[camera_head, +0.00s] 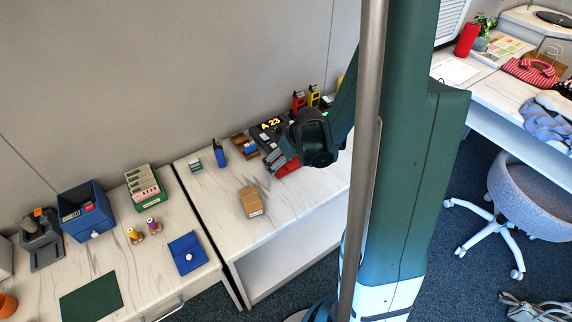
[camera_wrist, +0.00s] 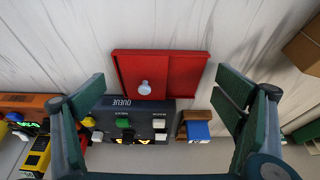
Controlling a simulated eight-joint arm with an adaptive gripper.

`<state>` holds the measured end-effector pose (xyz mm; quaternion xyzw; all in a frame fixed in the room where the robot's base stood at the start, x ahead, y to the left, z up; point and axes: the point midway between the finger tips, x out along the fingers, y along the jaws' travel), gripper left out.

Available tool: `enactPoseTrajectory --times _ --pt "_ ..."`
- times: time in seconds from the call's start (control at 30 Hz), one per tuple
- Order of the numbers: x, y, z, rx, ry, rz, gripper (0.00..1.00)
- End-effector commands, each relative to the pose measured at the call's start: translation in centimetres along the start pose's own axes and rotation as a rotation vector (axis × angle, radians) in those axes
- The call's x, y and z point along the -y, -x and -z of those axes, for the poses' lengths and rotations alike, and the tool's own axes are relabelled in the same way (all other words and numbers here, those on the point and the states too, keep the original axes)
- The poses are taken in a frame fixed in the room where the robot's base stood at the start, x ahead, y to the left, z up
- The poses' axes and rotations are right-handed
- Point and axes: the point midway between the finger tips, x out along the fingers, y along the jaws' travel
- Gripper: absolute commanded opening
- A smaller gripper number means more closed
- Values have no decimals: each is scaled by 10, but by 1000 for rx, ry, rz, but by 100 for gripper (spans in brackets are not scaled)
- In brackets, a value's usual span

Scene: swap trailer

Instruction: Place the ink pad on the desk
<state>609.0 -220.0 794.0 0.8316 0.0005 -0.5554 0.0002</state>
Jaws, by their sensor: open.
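A flat red case with a round clear knob, which looks like the ink pad (camera_wrist: 190,72), lies by the edge of a dark console marked QUEUE (camera_wrist: 160,104) in the wrist view. In the head view its red surface (camera_head: 288,168) shows partly behind my gripper (camera_head: 298,148). My gripper is open, its two green-padded fingers (camera_wrist: 162,112) spread wide to either side of the red case and console, with nothing between them held. Whether the case rests on the console or only beside it I cannot tell. The white marbled desk (camera_head: 215,195) lies beneath.
A similar blue case (camera_head: 187,253) lies on the left desk. A cardboard box (camera_head: 251,202), a blue upright item (camera_head: 219,153) and a wooden holder (camera_head: 243,145) stand around the console. Red and yellow devices (camera_head: 299,101) stand behind.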

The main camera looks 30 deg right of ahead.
Motion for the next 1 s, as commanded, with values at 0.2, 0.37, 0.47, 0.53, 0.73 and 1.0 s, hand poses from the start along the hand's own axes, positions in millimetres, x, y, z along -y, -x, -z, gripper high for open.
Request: enactPoseTrajectory --times 0.2,0.37,0.47,0.53,0.73,1.0 --pt "0 0 0 0 0 0 89" --pt "0 0 0 0 0 0 68" --pt "0 0 0 0 0 0 55" --pt "0 0 0 0 0 0 54" --pt "0 0 0 0 0 0 52" --pt "0 5 2 0 0 0 52"
